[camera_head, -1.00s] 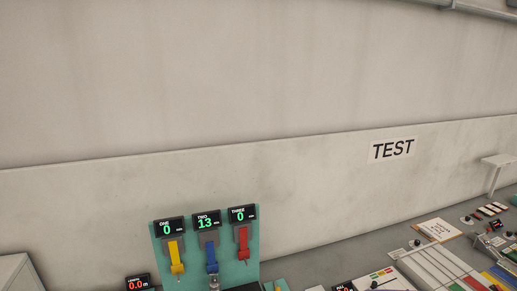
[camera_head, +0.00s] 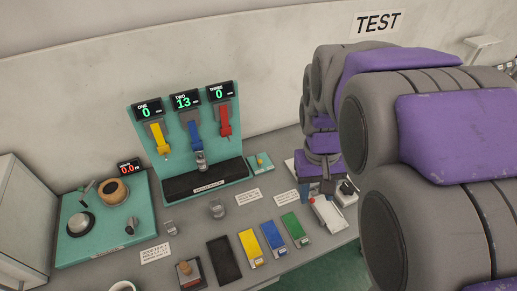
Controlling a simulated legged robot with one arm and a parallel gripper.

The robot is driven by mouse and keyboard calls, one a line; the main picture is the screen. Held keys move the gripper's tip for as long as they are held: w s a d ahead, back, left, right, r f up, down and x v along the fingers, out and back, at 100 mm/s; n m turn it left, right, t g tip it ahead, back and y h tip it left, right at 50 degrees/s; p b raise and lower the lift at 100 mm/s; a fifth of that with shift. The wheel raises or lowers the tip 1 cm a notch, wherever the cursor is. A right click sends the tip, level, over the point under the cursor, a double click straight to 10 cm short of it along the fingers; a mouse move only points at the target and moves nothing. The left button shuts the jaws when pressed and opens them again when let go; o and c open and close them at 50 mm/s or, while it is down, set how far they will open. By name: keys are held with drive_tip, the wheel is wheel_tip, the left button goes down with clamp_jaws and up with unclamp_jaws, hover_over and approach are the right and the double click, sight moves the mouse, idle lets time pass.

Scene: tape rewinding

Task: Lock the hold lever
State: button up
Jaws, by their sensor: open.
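My gripper (camera_head: 320,186) hangs at the end of my grey and purple arm, low over the bench right of centre, and is open. It is above or beside a white device (camera_head: 329,214) with a dark top part. The arm hides part of this area, and I cannot tell whether they touch. No part is clearly marked as the hold lever. A small dark lever (camera_head: 131,226) stands on the teal board (camera_head: 105,246) at left.
A teal stand (camera_head: 187,137) holds yellow (camera_head: 158,139), blue (camera_head: 191,128) and red (camera_head: 224,121) straps under displays reading 0, 13 and 0. Yellow (camera_head: 250,248), blue (camera_head: 273,237) and green (camera_head: 294,227) blocks, a black pad (camera_head: 223,259) and a stamp (camera_head: 188,273) lie in front.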

drive_tip(key=w, duration=1.3)
drive_tip(key=n+t, duration=0.1)
drive_tip(key=n, duration=0.4)
hover_over(260, 160)
wheel_tip(260, 160, down, 14)
drive_tip(key=shift+y, duration=0.3)
wheel_tip(260, 160, down, 17)
drive_tip(key=shift+r+b, duration=0.2)
drive_tip(key=shift+b, duration=0.5)
clamp_jaws()
